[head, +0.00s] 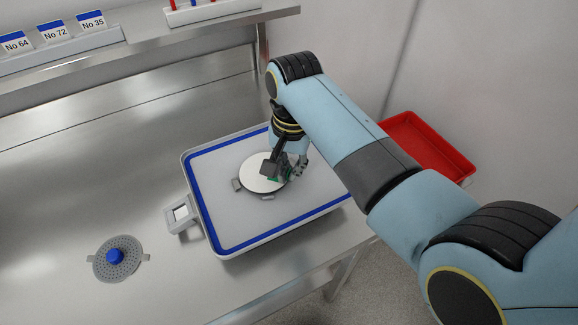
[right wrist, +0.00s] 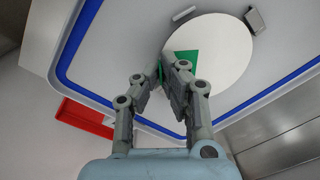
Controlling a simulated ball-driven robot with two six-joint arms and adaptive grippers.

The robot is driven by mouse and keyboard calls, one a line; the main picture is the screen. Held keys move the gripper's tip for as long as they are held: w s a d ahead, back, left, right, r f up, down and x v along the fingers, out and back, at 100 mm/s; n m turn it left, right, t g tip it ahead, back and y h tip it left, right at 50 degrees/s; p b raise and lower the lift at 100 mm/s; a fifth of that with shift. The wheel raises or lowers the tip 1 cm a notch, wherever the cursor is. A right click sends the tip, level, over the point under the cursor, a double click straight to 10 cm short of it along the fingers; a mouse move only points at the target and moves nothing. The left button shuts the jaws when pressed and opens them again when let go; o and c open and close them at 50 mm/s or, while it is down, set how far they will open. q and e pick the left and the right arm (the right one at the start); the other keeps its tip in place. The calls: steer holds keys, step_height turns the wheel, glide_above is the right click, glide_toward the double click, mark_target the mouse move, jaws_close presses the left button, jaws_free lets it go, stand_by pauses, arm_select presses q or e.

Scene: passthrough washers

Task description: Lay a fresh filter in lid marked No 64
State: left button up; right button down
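A round white disc (head: 254,165) that looks like a filter lies flat inside the blue-bordered tray (head: 228,213). Grey clips (head: 237,185) show at its edge; I cannot tell it from the lid beneath. It also shows in the right wrist view (right wrist: 226,50). My right gripper (head: 272,170) is over the disc's right part, pointing down. Its fingertips (right wrist: 164,66) come together at a green piece (right wrist: 188,57) against the disc; whether the green belongs to the disc is unclear. A label holder (head: 181,213) on the tray's left side is unreadable. My left gripper is out of view.
A perforated grey disc with a blue knob (head: 115,256) lies on the steel table at lower left. Cards No 64 (head: 15,43), No 72 and No 35 stand in a rack on the shelf. A red bin (head: 428,145) is right of the table. The left tabletop is mostly clear.

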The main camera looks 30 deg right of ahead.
steer(key=shift+f, duration=0.55)
stand_by(0.4)
stand_by(0.4)
steer(key=c, duration=0.9)
jaws_free()
steer(key=shift+r, duration=0.1)
steer(key=shift+r, duration=3.4)
